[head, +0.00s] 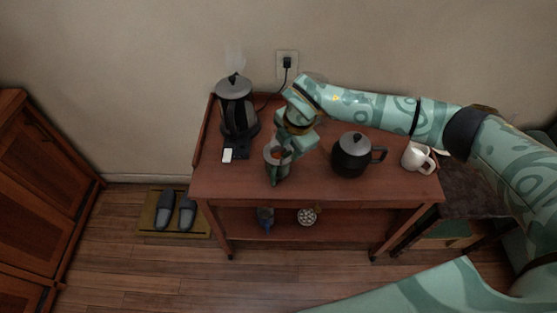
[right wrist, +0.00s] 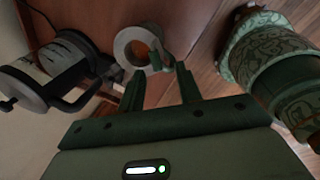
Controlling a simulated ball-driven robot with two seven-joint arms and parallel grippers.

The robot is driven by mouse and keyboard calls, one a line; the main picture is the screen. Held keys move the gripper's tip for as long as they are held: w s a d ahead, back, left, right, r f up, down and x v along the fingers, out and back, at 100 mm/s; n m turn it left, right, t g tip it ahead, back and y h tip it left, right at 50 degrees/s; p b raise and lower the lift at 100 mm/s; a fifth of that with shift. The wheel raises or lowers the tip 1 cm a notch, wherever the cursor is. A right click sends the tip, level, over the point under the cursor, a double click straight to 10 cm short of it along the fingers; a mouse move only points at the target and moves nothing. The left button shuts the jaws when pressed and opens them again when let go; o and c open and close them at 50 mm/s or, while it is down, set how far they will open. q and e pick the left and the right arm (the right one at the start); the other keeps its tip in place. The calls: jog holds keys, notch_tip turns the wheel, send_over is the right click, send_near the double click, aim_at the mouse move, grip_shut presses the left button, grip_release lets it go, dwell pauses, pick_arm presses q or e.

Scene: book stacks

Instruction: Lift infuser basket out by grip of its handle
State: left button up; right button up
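In the head view, a grey round basket (head: 277,155) with reddish-brown contents sits near the front edge of the wooden cart (head: 320,189). In the right wrist view, the basket's pale ring (right wrist: 122,47) lies just beyond the fingers, its brown inside showing. A small green piece, perhaps its handle, shows beside the ring, between and beyond the fingertips. My right gripper (right wrist: 161,82) has its two dark green fingers apart. In the head view, the right gripper (head: 292,149) is at the basket's right side. Whether the fingers touch anything is unclear. My left gripper is not in view.
A black kettle (head: 236,106) stands at the cart's back left; it also shows in the wrist view (right wrist: 55,68). A dark teapot (head: 352,157) stands right of the basket, with a white mug (head: 416,157) farther right. A wall socket (head: 287,64) is behind.

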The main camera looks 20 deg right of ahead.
aim_at(289, 153)
jog(key=f, duration=0.2)
jog(key=w+f+b, duration=0.1)
jog(key=f+b, duration=0.1)
jog(key=f, duration=0.1)
jog(key=shift+w+f, duration=0.35)
jog(key=shift+w, duration=0.05)
jog(key=shift+r, duration=0.15)
grip_shut()
